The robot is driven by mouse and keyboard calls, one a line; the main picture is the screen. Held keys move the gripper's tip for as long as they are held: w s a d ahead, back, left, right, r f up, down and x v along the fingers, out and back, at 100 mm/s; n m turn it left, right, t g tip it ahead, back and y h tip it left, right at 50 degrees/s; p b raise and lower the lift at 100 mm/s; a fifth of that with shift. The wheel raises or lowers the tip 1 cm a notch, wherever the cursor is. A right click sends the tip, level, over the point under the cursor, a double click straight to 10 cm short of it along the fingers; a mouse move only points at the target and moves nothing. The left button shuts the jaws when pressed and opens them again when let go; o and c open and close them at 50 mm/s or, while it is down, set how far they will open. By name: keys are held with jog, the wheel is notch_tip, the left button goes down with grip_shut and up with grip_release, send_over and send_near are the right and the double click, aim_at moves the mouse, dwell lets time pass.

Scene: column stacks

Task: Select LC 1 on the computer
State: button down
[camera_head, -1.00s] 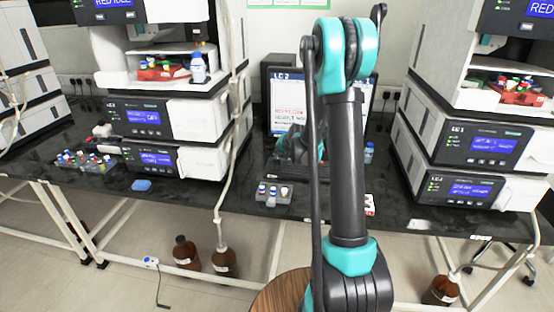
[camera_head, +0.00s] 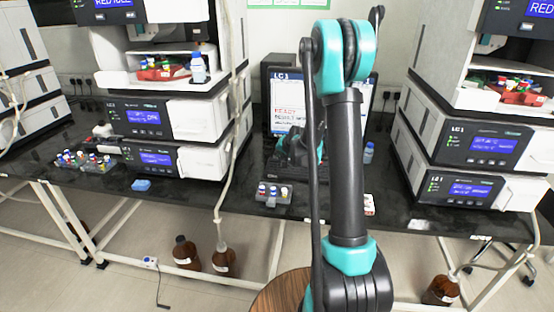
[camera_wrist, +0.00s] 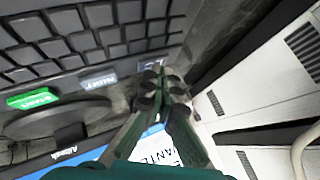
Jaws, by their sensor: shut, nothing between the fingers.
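The computer monitor (camera_head: 283,92) stands at the back of the black bench, partly hidden by my arm. Its header reads LC 1, with red text lower on the white screen. In the wrist view, the monitor screen (camera_wrist: 152,142) shows at the bottom behind my fingers.
Instrument stacks stand on both sides; the right one (camera_head: 485,140) is labelled LC 1. A small vial rack (camera_head: 273,194) sits at the bench front, and a blue-capped bottle (camera_head: 368,153) right of the monitor.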

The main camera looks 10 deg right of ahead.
jog(key=shift+r, duration=0.85)
jog(key=shift+r, duration=2.5)
dwell(0.5)
